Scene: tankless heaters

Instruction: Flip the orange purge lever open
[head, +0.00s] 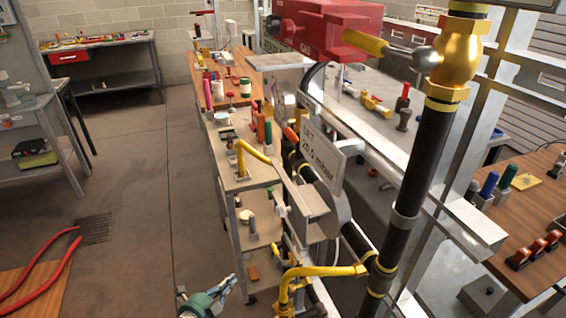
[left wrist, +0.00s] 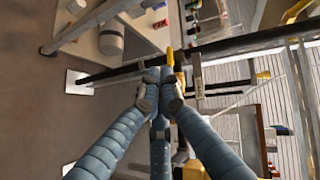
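An orange lever-like piece (head: 291,134) shows beside the grey sign in the head view. It is small, and I cannot tell for sure that it is the purge lever. A yellow handle (head: 365,43) sticks out from the brass valve (head: 456,50) at the top. My left gripper (head: 222,288) is low at the bottom of the head view, left of the lower yellow pipe and below the orange piece. In the left wrist view its fingertips (left wrist: 160,88) meet with no clear gap, and nothing is visibly held. My right gripper is not in view.
A black vertical pipe (head: 412,170) stands right of centre, with a yellow pipe (head: 325,271) joined low down. The "SET 20.5 mbar" sign (head: 323,155) hangs left of it. A red gas box (head: 325,28) is above. Open floor (head: 130,200) lies to the left.

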